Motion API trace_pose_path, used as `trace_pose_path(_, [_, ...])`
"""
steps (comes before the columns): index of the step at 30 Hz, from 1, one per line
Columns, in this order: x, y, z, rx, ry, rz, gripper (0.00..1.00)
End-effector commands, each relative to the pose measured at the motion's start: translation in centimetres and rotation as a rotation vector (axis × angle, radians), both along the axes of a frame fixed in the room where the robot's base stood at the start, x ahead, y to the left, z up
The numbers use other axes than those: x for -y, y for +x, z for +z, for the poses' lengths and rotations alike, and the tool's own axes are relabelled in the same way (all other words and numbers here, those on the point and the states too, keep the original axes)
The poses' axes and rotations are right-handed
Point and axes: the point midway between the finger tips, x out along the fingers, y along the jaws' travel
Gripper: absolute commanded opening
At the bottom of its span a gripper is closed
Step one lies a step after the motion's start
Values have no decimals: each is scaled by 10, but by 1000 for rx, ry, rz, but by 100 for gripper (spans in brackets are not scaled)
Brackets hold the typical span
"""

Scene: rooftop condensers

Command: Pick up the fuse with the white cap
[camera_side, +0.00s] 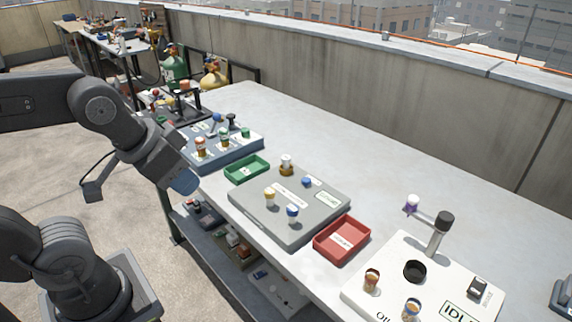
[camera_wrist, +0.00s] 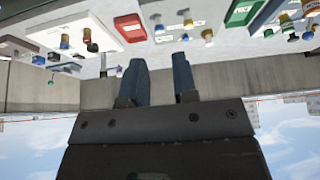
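A grey board (camera_side: 262,222) lies on the bench with several small capped pieces on it. A piece with a pale, whitish cap and amber body (camera_side: 286,164) stands near its back edge. A cream-capped piece (camera_side: 270,197) stands nearer the front, and a blue-capped one (camera_side: 292,212) stands beside it. I cannot tell for sure which cap is the white one. My gripper (camera_side: 186,182) is left of the board, apart from all the pieces. In the wrist view my gripper (camera_wrist: 159,64) has its blue fingers apart with nothing between them.
A green tray (camera_side: 247,168) and a red tray (camera_side: 342,239) flank the board. A blue-grey fuse panel (camera_side: 231,158) stands at the left. At the right is a white panel (camera_side: 372,308) with an upright post (camera_side: 437,238).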

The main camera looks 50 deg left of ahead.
Motion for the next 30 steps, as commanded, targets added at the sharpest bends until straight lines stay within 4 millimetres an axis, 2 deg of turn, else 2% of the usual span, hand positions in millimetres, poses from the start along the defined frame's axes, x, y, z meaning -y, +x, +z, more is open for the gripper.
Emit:
trace_pose_path(1, [0,0,0,0,0,0,32])
trace_pose_path(10, [0,0,0,0,0,0,60])
trace_pose_path(17, [0,1,1,-1,-2,4,60])
trace_pose_path(20, [-2,11,8,-15,-13,33,60])
trace_pose_path(23, [-6,33,22,-44,-40,103,60])
trace_pose_path(30, [-26,120,53,-148,-133,369,60])
